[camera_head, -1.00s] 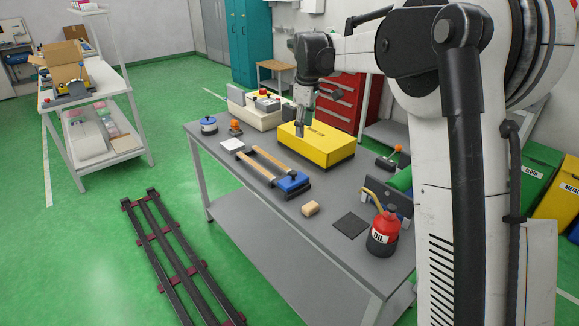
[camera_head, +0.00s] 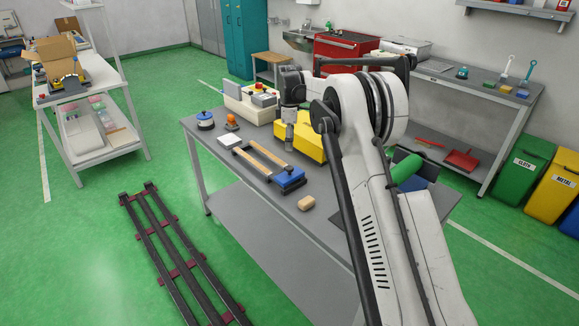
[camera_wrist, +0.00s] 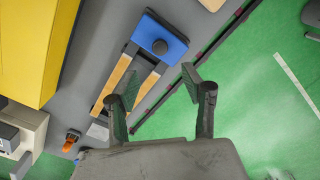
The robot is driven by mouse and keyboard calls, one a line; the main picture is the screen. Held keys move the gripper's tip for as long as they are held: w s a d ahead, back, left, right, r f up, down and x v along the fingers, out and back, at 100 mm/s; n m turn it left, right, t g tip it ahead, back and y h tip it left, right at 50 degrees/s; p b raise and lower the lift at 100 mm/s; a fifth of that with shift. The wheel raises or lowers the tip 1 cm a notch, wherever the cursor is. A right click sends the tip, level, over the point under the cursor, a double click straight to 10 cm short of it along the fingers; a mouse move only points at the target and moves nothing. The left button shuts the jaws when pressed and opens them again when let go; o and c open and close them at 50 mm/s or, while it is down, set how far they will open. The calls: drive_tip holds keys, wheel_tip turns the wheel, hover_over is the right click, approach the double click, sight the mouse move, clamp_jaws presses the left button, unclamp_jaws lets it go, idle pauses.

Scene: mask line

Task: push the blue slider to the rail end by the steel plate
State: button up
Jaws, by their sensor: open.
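The blue slider (camera_head: 289,179) with a dark knob sits at the near right end of two wooden rails (camera_head: 262,157). A light, flat square plate (camera_head: 230,140), which looks like the steel plate, lies by the rails' far left end. In the wrist view the slider (camera_wrist: 152,35) is at the top and the plate (camera_wrist: 98,131) at lower left, partly hidden by a finger. My gripper (camera_head: 289,149) points down above the table beside the rails. In the wrist view my gripper's fingers (camera_wrist: 158,78) are apart and empty; neither visibly touches the slider.
A yellow box (camera_head: 300,135) stands behind the rails, close to my gripper. A tan block (camera_head: 306,203) lies in front of the slider. A blue-lidded pot (camera_head: 205,121) and an orange-topped item (camera_head: 232,122) stand beyond the plate. My arm covers the table's right part.

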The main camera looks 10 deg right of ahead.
sight(290, 167)
wheel_tip(290, 167, down, 12)
drive_tip(key=shift+r+p, duration=0.25)
drive_tip(key=shift+p, duration=0.25)
clamp_jaws()
